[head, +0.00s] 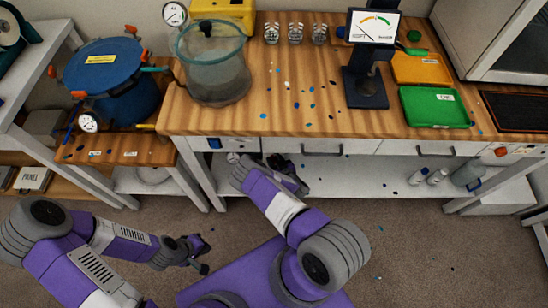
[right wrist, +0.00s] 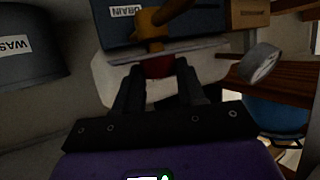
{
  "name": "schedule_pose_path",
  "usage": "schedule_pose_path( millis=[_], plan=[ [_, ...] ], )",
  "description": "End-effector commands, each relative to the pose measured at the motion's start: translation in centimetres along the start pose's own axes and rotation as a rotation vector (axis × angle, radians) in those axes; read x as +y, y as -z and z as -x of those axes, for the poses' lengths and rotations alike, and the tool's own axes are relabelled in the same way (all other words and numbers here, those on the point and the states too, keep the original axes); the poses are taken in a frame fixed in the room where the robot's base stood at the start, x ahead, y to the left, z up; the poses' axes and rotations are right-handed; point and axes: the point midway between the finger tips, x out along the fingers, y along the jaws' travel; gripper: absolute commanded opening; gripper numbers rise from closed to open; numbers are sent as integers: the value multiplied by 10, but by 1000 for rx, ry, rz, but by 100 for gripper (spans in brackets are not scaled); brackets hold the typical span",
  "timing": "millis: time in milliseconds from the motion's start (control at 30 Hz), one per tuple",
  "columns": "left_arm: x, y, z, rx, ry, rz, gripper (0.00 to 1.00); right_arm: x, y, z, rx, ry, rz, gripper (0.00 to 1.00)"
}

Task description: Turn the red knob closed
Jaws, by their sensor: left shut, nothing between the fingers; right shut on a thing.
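The red knob (right wrist: 158,67) shows dark red between the fingers of my right gripper (right wrist: 160,82) in the right wrist view. The gripper is shut on it, with one finger on each side. A brass-yellow fitting (right wrist: 155,28) sits just beyond the knob, below a white DRAIN label (right wrist: 123,11). In the head view my right arm reaches to the front of the workbench, and the knob is hidden there. My left gripper (head: 203,262) is shut and empty, low over the floor in front of the bench.
A container with a partly cut-off label (right wrist: 22,45) is at left in the right wrist view; a round gauge (right wrist: 260,63) is at right. A blue pot (head: 120,80) stands left.

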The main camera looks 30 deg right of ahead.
Motion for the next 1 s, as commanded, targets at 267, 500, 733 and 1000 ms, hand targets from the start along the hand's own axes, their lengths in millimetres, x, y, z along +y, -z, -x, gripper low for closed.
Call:
schedule_pose_path(
  millis=[267,500,733,1000],
  plan=[
    [3,0,8,0,0,0,0,5,1,0,2,172,74,9],
    [3,0,8,0,0,0,0,6,0,-1,1,258,112,9],
    [3,0,8,0,0,0,0,5,0,-1,-2,288,123,9],
    [3,0,8,0,0,0,0,5,0,-1,-3,289,124,9]
  ],
)
